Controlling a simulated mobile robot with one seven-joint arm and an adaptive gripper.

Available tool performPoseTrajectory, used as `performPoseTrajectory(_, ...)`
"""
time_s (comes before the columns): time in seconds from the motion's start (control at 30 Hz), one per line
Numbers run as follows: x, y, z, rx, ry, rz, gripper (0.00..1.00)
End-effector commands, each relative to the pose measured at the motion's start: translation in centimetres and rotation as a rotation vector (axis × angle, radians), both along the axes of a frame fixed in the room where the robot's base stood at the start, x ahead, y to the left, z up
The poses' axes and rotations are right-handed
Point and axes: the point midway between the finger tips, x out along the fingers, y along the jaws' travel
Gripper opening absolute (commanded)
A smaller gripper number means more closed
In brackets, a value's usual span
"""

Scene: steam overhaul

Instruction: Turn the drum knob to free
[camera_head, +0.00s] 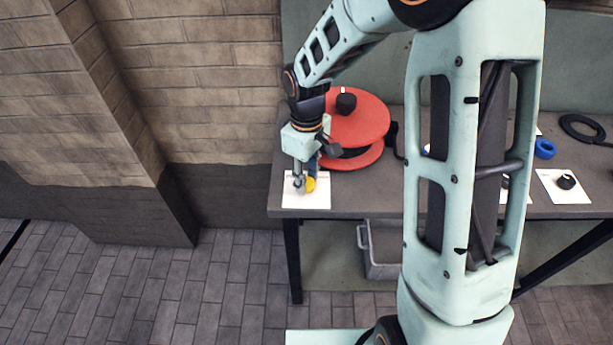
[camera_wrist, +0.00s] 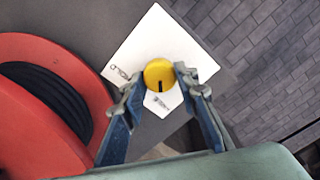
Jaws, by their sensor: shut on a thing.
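The yellow drum knob (camera_wrist: 159,74) has a dark pointer mark and sits on a white plate (camera_wrist: 143,40) with small dark drawings on it. In the wrist view the mark points down the picture, toward my gripper's palm. My gripper (camera_wrist: 158,86) is shut on the knob, with one finger on each side. In the head view my gripper (camera_head: 304,188) reaches down to the yellow knob (camera_head: 310,185) on the white plate (camera_head: 318,201) at the bench's left front corner. A red hose drum (camera_head: 362,118) with dark hose stands just behind.
The grey bench (camera_head: 345,199) ends close in front of and left of the plate. Farther right are another white plate (camera_head: 552,196) with a black knob (camera_head: 566,182), a blue ring (camera_head: 544,148) and a black coil (camera_head: 582,127). A grey bin (camera_head: 381,269) is below.

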Motion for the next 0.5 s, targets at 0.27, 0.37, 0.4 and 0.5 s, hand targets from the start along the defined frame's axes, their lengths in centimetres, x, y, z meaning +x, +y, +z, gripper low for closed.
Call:
performPoseTrajectory(0.27,0.1,0.04,0.1,0.0,-0.003,0.004,0.04)
performPoseTrajectory(0.37,0.1,0.04,0.1,0.0,-0.003,0.004,0.34)
performPoseTrajectory(0.4,0.1,0.03,0.09,0.0,-0.003,0.003,0.38)
performPoseTrajectory(0.5,0.07,0.03,0.07,0.0,-0.002,0.003,0.46)
